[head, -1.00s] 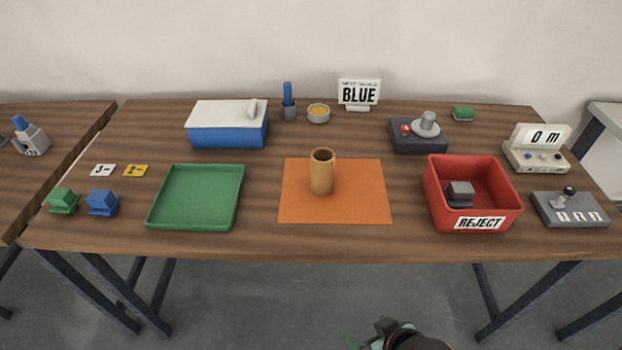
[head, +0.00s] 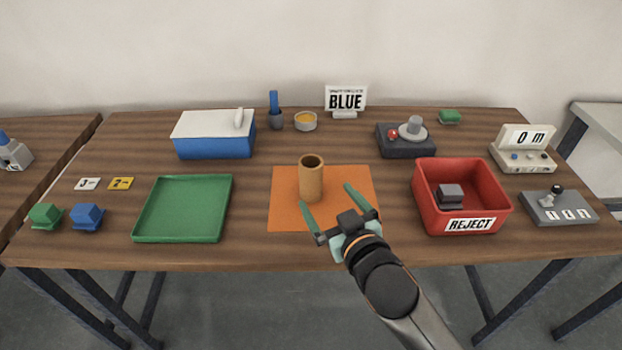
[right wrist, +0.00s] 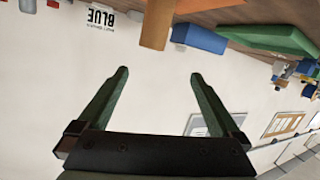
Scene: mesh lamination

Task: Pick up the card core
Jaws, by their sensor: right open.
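The card core (head: 311,180) is a brown cardboard tube with an open top. It stands upright on the orange mat (head: 285,218) in the middle of the table. My right gripper (head: 329,198) is open and empty, in front of the core and over the mat's near part, its fingers pointing toward the core. In the right wrist view, which is upside down, the core (right wrist: 156,22) shows beyond the gap between the open fingers (right wrist: 155,85). The core is apart from the fingers there. My left gripper is not in view.
A green tray (head: 185,210) lies left of the mat, and a red reject bin (head: 430,205) stands to its right. Behind are a blue box with a white lid (head: 215,140), a small bowl (head: 305,122) and a BLUE sign (head: 345,100). Bare wood separates them.

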